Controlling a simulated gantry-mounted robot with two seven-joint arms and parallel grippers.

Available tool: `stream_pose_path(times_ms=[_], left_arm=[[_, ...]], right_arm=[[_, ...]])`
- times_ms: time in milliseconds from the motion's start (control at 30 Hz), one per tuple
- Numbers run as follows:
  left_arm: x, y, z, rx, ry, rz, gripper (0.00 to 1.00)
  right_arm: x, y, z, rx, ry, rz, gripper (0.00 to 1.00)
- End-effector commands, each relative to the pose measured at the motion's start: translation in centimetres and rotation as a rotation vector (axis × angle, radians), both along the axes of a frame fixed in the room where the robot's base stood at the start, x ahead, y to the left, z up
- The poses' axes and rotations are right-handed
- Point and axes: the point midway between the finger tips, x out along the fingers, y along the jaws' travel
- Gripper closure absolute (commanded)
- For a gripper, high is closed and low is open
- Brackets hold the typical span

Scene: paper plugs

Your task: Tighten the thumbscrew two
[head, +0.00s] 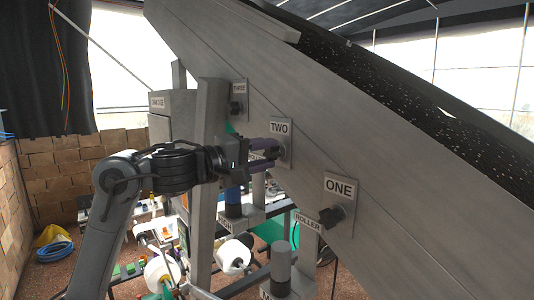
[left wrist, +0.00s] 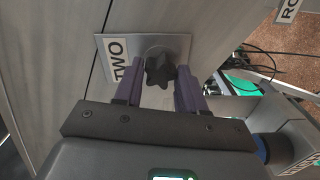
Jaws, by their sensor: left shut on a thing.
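Thumbscrew two is a dark star-shaped knob (left wrist: 159,69) on a metal plate under the label TWO (head: 280,128). The plate is fixed to the slanted grey panel (head: 400,170). My left gripper (head: 266,153) reaches in from the left and is shut on the knob, with one purple finger on each side. In the left wrist view the gripper (left wrist: 160,78) has the knob between its fingertips. The fingers partly hide the knob in the head view. My right gripper is not in view.
Thumbscrew one (head: 331,217) is lower right on the same panel and thumbscrew three (head: 237,106) is upper left. A grey upright post (head: 207,190) stands close behind my left arm. White rolls (head: 233,256) and a cluttered bench are below.

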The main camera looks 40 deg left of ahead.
Motion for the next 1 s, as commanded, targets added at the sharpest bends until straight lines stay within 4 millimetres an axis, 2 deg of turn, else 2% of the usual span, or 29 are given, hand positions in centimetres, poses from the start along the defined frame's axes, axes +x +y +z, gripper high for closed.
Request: stream_pose_path(times_ms=[167,267,1000], left_arm=[[0.0,0.0,0.1,0.026,-0.008,0.0,0.92],[0.0,0.0,0.2,0.112,-0.031,0.0,0.92],[-0.1,0.0,0.2,1.264,-0.349,0.0,0.92]], right_arm=[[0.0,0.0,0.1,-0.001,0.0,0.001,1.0],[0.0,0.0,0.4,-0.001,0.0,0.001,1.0],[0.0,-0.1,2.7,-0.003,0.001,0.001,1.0]])
